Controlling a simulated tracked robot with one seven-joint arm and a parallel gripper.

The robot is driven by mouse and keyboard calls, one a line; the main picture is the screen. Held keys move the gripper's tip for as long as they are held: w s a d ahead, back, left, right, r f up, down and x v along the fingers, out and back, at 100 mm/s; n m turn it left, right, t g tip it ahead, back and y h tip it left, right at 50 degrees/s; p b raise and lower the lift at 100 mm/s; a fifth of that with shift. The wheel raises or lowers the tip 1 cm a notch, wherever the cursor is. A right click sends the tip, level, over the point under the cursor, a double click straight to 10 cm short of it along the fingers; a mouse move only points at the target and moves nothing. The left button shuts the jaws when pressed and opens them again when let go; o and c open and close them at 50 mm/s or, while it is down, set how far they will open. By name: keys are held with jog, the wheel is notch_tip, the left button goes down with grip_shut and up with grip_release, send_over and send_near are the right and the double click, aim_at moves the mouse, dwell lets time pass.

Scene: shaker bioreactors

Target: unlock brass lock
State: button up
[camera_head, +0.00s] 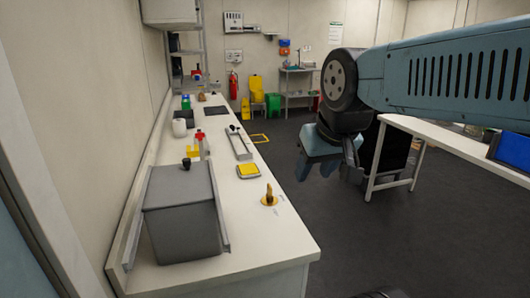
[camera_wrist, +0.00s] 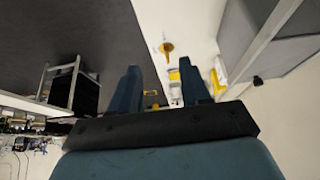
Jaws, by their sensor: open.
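A small upright brass-coloured piece (camera_head: 269,193) stands on a round yellow base near the front right edge of the white bench; it may be the brass lock, but its details are too small to tell. It also shows in the wrist view (camera_wrist: 167,48), beyond my fingers. My gripper (camera_head: 322,165) hangs in the air to the right of the bench, over the floor side. In the wrist view, my gripper (camera_wrist: 158,70) has its two fingers wide apart with nothing between them. It is clear of the brass piece.
A large grey lidded box (camera_head: 180,222) with a black knob fills the near left of the bench (camera_head: 265,250). A yellow square in a tray (camera_head: 248,171) and a grey rail-like device (camera_head: 239,147) lie behind the brass piece. A white table (camera_head: 455,145) stands at right; floor between is open.

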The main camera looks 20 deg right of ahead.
jog(key=w+f+g, duration=0.1)
jog(key=w+g, duration=0.1)
jog(key=w, duration=1.1)
jog(key=g, duration=0.2)
send_near(270, 185)
jog(key=f, duration=0.3)
jog(key=w+f, duration=0.1)
jog(key=f, duration=0.6)
jog(key=shift+w+a+f, duration=0.1)
jog(key=shift+w+f, duration=0.15)
jog(key=shift+f, duration=0.1)
grip_shut()
